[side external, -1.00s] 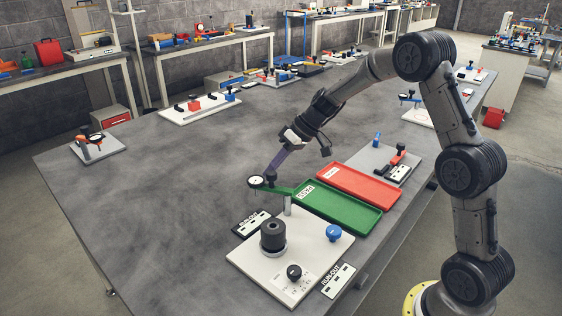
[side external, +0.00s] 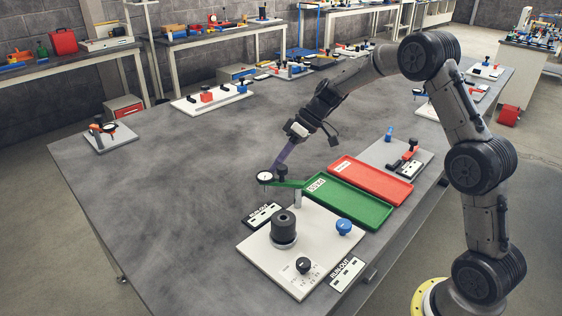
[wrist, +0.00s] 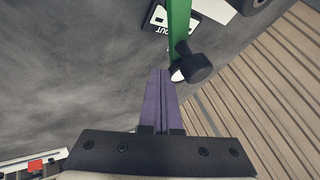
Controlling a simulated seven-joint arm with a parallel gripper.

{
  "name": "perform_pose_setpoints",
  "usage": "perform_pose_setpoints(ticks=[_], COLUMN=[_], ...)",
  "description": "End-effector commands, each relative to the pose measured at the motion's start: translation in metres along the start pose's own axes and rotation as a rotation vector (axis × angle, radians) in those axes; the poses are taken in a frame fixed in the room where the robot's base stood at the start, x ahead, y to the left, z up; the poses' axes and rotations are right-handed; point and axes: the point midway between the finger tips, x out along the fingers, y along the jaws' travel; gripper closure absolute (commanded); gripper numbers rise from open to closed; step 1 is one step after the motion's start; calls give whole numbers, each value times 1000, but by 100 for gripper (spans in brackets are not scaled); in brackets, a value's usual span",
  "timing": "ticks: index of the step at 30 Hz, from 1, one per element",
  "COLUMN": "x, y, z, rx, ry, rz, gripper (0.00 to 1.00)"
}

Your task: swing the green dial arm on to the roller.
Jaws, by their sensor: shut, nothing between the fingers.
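The green dial arm (side external: 289,184) reaches left from a post on the white base plate (side external: 318,247). In the wrist view the shut fingertips (wrist: 160,72) lie just left of the black knob (wrist: 196,66) and the green arm (wrist: 179,22). Whether they touch is unclear.
A blue knob (side external: 343,226) and a black knob (side external: 303,265) sit on the plate. A green tray (side external: 350,212) and a red tray (side external: 371,190) lie behind it, to the right. A run-out label (side external: 262,215) lies left of the plate.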

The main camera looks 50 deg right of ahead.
Motion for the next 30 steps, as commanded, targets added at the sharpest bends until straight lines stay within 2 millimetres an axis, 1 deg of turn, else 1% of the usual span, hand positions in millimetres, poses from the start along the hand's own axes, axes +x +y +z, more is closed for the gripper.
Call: perform_pose_setpoints(ticks=[13, 23, 30], x=[14, 20, 22], y=[-27, -47, -59], z=[1, 9, 18], rx=[-341, -592, -772], ry=[-182, -316, -412], rz=[-182, -316, -412], gripper=[100, 100, 100])
